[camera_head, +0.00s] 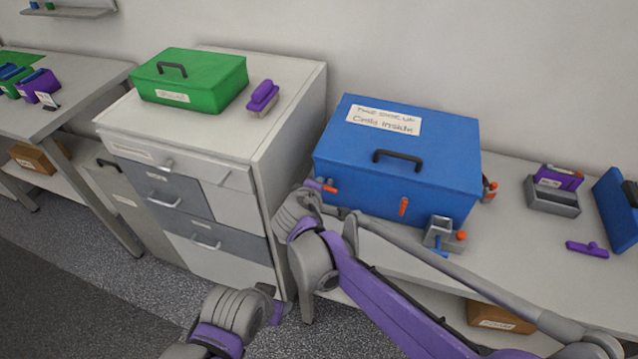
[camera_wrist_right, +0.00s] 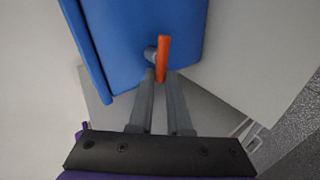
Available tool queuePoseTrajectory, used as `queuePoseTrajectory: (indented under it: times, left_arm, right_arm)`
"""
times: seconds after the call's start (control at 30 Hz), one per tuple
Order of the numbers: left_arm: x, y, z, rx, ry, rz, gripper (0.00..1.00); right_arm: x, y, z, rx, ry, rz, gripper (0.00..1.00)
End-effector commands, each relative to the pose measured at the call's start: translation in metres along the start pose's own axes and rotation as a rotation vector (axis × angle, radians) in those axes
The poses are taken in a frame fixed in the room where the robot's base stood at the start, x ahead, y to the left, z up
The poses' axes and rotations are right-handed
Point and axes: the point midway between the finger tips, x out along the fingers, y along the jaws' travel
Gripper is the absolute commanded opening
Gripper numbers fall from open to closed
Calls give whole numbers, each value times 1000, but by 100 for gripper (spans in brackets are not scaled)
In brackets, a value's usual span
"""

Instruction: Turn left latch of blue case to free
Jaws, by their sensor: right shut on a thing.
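The blue case (camera_head: 385,170) stands closed on the bench, with a black handle on its lid. Its left latch (camera_head: 331,189) is a small orange lever on the left side; in the right wrist view the orange lever (camera_wrist_right: 163,58) stands on a grey pivot against the blue wall. My right gripper (camera_wrist_right: 161,80) is shut on this lever, its two grey fingertips on either side of it. In the head view my right arm reaches across the front of the case and partly hides the gripper. My left arm shows at the bottom, but its gripper cannot be seen.
An orange front latch (camera_head: 404,206) and a right side latch (camera_head: 490,188) are on the case. A grey fixture (camera_head: 441,233) stands before it. A green case (camera_head: 190,80) and purple brush (camera_head: 263,97) sit on the left cabinet. A purple tool (camera_head: 587,248) lies right.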

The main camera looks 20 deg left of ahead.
Motion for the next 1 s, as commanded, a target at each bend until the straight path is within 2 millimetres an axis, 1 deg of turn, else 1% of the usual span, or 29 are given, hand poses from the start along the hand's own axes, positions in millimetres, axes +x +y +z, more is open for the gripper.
queuePoseTrajectory:
  times: [0.2, 0.4, 0.93, 0.97, 1.0]
  left_arm:
    - [0, 0, 0, 0, 0, 0, 50]
    - [0, 0, 0, 0, 0, 0, 50]
    - [0, 0, 0, 0, 0, 0, 50]
    - [0, 0, 0, 0, 0, 0, 50]
    - [0, 0, 0, 0, 0, 0, 50]
  right_arm:
    - [2, -2, -1, -99, -66, 1, 0]
    - [2, -4, -2, -147, -98, 0, 0]
    - [3, -4, -1, -165, -110, 0, 0]
    - [3, -4, -1, -165, -110, 0, 20]
    - [3, -4, -1, -165, -110, 0, 27]
